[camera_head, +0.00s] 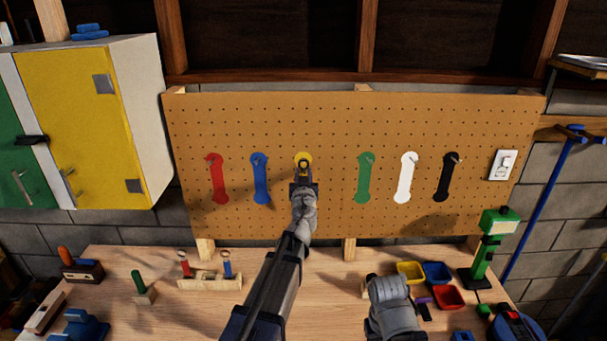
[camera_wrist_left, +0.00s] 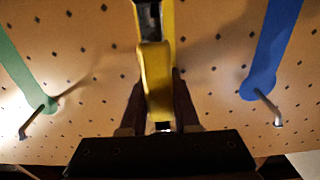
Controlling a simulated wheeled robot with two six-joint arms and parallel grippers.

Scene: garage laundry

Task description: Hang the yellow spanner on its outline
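The yellow spanner (camera_wrist_left: 155,80) is between the fingers of my left gripper (camera_wrist_left: 158,110), which looks shut on it. In the head view my left gripper (camera_head: 304,172) is up at the pegboard, in front of the yellow outline (camera_head: 303,157), and covers most of it. The yellow outline (camera_wrist_left: 168,20) also shows partly behind the spanner in the left wrist view. I cannot tell whether the spanner touches the board or sits on its hook. My right arm's wrist shows low over the bench; its gripper fingers are not visible.
The pegboard (camera_head: 330,120) has red (camera_head: 217,178), blue (camera_head: 260,178), green (camera_head: 365,178), white (camera_head: 406,178) and black (camera_head: 447,176) outlines. Hooks stick out on either side (camera_wrist_left: 35,118). Below, the workbench (camera_head: 200,315) holds a wooden rack (camera_head: 208,280), coloured bins (camera_head: 448,297) and a green tool (camera_head: 488,255).

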